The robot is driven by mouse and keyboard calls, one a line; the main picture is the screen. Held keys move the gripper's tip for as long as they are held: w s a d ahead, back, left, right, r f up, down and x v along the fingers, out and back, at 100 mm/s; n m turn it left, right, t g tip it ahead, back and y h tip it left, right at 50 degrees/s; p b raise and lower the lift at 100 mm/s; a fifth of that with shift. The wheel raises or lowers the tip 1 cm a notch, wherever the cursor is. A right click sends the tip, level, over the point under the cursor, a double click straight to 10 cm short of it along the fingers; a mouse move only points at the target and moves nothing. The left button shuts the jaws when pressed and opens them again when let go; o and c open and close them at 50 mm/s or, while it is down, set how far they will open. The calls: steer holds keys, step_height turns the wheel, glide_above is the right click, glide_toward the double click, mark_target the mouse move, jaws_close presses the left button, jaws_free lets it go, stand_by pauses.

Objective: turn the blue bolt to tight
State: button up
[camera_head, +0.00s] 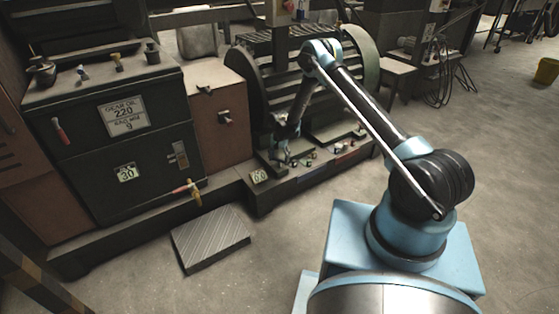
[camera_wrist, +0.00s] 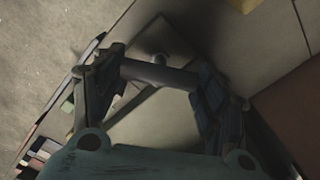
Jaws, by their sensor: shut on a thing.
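In the wrist view my gripper (camera_wrist: 160,66) has its two fingers on either side of a grey crossbar (camera_wrist: 158,73), which spans between them. A round stub stands at the middle of the bar, so it looks like a T-shaped bolt head. Its colour looks grey in the shade, and I cannot tell from the picture whether it is the blue bolt. In the head view my gripper (camera_head: 281,155) is low at the machine's front ledge, and what it holds is too small to make out there.
Several small coloured fittings (camera_head: 311,156) sit on the ledge right of my gripper. A "60" label (camera_head: 259,177) is on its front. The dark cabinet (camera_head: 120,150) with gauges and valves stands at left. A ribbed plate (camera_head: 211,238) lies on the floor. Open floor is in front.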

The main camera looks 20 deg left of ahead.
steer(key=m, duration=0.6)
steer(key=shift+m, duration=0.3)
steer(key=m, duration=0.6)
stand_by(0.4)
steer(key=o, duration=1)
steer(key=shift+o, duration=0.2)
step_height(320, 180, up, 12)
steer(key=shift+w, duration=0.1)
